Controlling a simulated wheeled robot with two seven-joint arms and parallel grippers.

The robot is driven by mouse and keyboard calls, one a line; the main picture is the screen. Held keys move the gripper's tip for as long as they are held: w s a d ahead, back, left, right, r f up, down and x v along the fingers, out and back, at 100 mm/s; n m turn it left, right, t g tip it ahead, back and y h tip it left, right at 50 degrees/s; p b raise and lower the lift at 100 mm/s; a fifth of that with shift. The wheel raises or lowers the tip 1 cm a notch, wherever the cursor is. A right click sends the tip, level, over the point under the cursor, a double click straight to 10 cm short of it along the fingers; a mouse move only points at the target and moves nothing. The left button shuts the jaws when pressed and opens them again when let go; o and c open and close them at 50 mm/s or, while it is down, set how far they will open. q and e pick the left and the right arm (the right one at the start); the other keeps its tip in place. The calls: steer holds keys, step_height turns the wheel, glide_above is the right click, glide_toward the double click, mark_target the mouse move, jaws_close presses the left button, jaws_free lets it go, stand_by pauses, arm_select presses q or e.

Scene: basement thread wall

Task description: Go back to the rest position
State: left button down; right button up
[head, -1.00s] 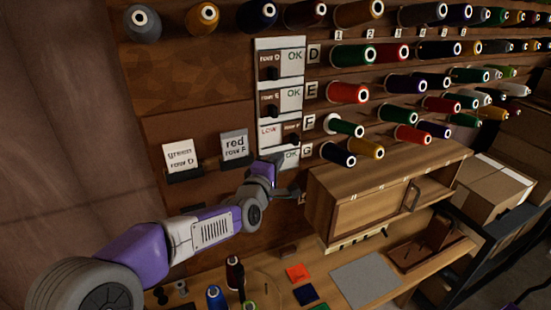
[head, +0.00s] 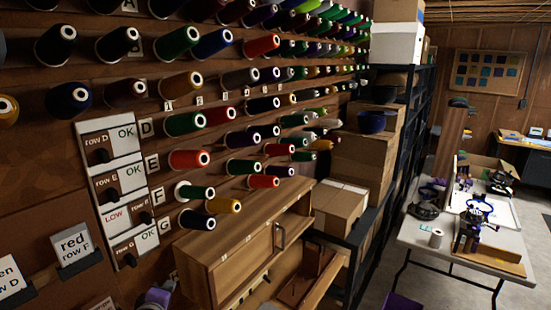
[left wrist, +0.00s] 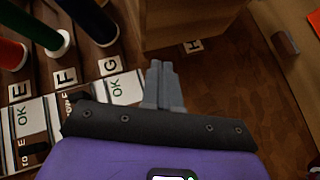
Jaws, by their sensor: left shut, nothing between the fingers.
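My left gripper (left wrist: 162,72) shows in the left wrist view with its two grey fingers together and nothing between them. It is in front of the brown thread wall, beside the OK labels and the letter plates. In the head view only a purple and grey part of my left arm (head: 155,299) shows at the bottom edge, below the row G label. The rest of that arm is out of the picture. My right gripper is in neither view.
Spools on pegs fill the thread wall; a green one (head: 185,123) sits by plate D. A status panel (head: 113,168) and a "red row F" card (head: 75,249) are at left. A wooden cabinet (head: 235,240) juts out below.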

arm_select(q)
steer(key=s+d+f+m+g+h, duration=0.1)
steer(key=s+d+f+m+g, duration=0.2)
steer(key=f, duration=0.8)
steer(key=s+d+f+m+g+h, duration=0.1)
steer(key=s+d+f+m+g, duration=0.2)
steer(key=s+d+f, duration=0.3)
steer(key=s+d+f+m+g+h, duration=0.1)
steer(key=s+d+f+m+g, duration=0.2)
steer(key=f, duration=1.2)
steer(key=shift+s+d+f+g+h, duration=0.15)
steer(key=shift+s+d, duration=0.2)
steer(key=shift+s, duration=0.3)
steer(key=shift+s+d+f+g+h, duration=0.1)
steer(key=shift+s+d+g, duration=0.1)
steer(key=shift+s+d, duration=0.3)
steer(key=shift+s+d+f+g+h, duration=0.1)
steer(key=shift+s+d+f+g, duration=0.1)
steer(key=shift+s, duration=0.55)
steer(key=s+d+f+m+g+h+b, duration=0.1)
steer(key=s+d+f+m+g+b, duration=0.2)
steer(key=s+f, duration=0.7)
steer(key=s+d+m+b, duration=0.1)
steer(key=s+d, duration=0.1)
steer(key=shift+d+g+h, duration=0.35)
